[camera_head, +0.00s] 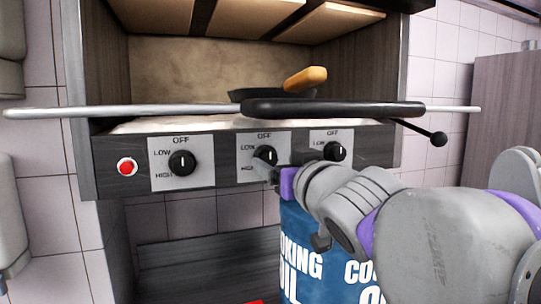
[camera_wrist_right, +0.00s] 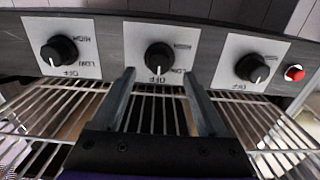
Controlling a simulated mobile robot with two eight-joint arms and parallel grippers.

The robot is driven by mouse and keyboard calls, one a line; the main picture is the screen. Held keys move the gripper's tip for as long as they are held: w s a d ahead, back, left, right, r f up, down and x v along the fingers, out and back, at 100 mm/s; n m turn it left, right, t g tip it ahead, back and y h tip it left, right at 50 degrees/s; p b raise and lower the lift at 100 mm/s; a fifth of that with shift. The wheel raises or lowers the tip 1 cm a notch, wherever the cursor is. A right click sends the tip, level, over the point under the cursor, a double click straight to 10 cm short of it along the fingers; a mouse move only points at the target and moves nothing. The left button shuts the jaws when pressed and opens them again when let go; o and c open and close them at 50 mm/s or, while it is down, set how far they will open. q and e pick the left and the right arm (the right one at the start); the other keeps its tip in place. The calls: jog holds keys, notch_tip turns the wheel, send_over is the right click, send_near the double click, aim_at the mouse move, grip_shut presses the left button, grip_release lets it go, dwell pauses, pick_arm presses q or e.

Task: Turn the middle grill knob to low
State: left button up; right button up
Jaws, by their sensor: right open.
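The grill panel has three black knobs on white plates marked OFF, LOW and HIGH. The middle knob (camera_head: 265,156) also shows at the top centre of the right wrist view (camera_wrist_right: 159,57), which is upside down. Its white mark points toward OFF. My right gripper (camera_head: 276,176) is just below and in front of this knob, partly covering its plate's lower right. In the wrist view the fingers (camera_wrist_right: 159,74) are apart and empty, with tips on either side of the knob's near edge. I cannot tell whether they touch it. My left gripper is not in view.
The other knobs (camera_head: 182,163) (camera_head: 335,151) flank the middle one. A red button (camera_head: 127,167) sits at the panel's left. A long metal bar (camera_head: 190,110) and a black handle (camera_head: 330,108) run above the knobs. A blue cooking oil container (camera_head: 300,250) stands below.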

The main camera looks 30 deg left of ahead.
aim_at(270, 158)
jog(key=shift+p+x, duration=0.45)
jog(key=shift+x, duration=1.8)
jog(key=shift+d, duration=0.15)
grip_shut()
